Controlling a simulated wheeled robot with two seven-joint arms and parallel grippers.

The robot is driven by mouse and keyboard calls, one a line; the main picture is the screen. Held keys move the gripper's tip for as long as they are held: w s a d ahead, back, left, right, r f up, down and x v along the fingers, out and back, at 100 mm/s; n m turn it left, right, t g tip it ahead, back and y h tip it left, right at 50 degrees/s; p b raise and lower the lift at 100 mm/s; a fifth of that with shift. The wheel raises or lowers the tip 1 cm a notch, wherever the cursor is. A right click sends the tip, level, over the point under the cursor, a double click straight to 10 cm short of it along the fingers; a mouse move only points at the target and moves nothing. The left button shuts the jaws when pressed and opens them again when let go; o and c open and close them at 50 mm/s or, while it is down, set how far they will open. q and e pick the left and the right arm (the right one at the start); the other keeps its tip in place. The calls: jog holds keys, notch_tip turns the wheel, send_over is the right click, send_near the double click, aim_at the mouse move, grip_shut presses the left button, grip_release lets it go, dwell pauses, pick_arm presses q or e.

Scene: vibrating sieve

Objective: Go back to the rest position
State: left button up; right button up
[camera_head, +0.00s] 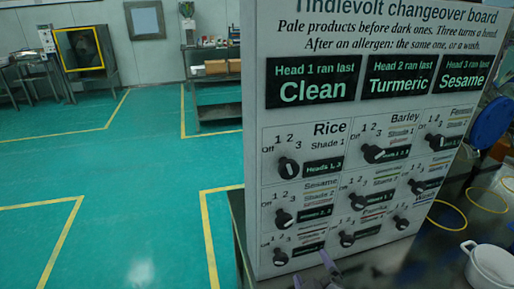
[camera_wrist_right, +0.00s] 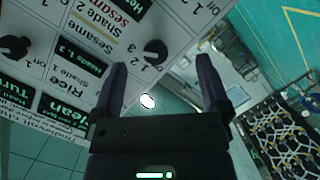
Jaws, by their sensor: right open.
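My right gripper (camera_head: 311,269) is at the bottom edge of the head view, in front of the lower part of the changeover board (camera_head: 345,112). In the right wrist view my right gripper (camera_wrist_right: 161,64) is open, with two dark fingers apart and nothing between them. A black knob (camera_wrist_right: 155,52) of the board shows between and beyond the fingertips, apart from them as far as I can tell. The board stands upright with rows of black knobs, such as the Rice knob (camera_head: 288,167) and the Barley knob (camera_head: 374,153). My left gripper is not in view.
The board stands on a dark worktop (camera_head: 440,262). A white pot (camera_head: 490,266) stands on it at the right, near yellow rings (camera_head: 447,214). Green floor (camera_head: 120,190) with yellow lines lies open at the left. A shelf bench (camera_head: 215,85) stands at the back.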

jog(key=s+f+m+g, duration=0.35)
jog(key=s+g, duration=0.25)
jog(key=s, duration=0.4)
jog(key=s+f+m+g, duration=0.3)
jog(key=s+m+g, duration=0.3)
jog(key=s, duration=0.4)
jog(key=s+d+f+n+g+h+b, duration=0.1)
jog(key=s+f+g+b, duration=0.15)
jog(key=f, duration=1.85)
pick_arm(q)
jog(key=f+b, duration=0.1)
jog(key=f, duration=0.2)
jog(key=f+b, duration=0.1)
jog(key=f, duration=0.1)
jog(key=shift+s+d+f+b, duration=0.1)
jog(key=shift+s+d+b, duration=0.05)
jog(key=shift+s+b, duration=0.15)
pick_arm(e)
jog(key=s+d+f, duration=0.3)
jog(key=s+f, duration=0.8)
jog(key=s, duration=0.2)
jog(key=shift+s+f, duration=0.25)
jog(key=shift+f, duration=0.1)
jog(key=shift+d+n+g, duration=0.1)
jog(key=shift+n+g, duration=0.15)
